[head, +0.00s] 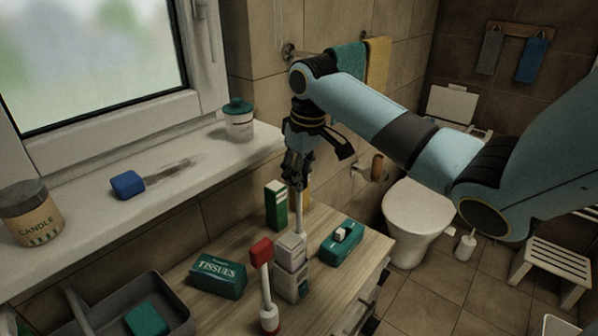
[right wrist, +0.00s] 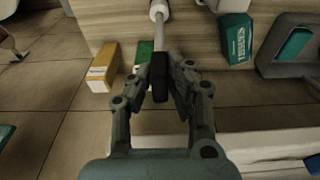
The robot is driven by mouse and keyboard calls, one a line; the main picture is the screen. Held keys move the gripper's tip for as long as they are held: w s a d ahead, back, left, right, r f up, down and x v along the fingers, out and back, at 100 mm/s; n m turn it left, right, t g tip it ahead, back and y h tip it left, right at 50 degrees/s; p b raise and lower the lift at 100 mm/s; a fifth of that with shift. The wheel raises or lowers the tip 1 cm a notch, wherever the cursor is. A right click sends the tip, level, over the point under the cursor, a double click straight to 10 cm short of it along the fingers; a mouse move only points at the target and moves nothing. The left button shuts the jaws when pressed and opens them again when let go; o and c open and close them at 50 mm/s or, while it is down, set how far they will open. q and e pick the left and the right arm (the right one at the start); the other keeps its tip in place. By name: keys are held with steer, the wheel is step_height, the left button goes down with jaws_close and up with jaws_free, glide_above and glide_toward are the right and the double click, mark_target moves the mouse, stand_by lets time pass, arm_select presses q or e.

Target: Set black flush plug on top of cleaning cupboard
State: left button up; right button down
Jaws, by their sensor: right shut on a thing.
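The black flush plug shows in the right wrist view as a black block-shaped handle (right wrist: 160,76) on a grey shaft with a white end. My right gripper (right wrist: 161,80) is shut on that handle. In the head view my right gripper (head: 297,178) points down above the wooden-topped cupboard (head: 335,288). The plug's pale shaft (head: 298,212) hangs below it. A similar plug with a red handle (head: 260,252) stands upright in front. My left gripper is not in view.
Around the shaft stand white boxes (head: 291,284), a green box (head: 276,204), a teal dispenser (head: 342,242) and a tissues box (head: 218,276). A grey tray (head: 173,302) lies at lower left. The window sill (head: 205,158) is behind. Bare wood shows at the cupboard's front right.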

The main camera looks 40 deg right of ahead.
steer(key=shift+f, duration=0.15)
steer(key=c, duration=1.3)
jaws_free()
steer(key=shift+o, duration=0.2)
steer(key=shift+r, duration=0.6)
step_height(320, 180, up, 11)
steer(key=s+b, duration=0.1)
steer(key=b, duration=0.1)
steer(key=shift+s, duration=0.35)
steer(key=shift+f, duration=0.1)
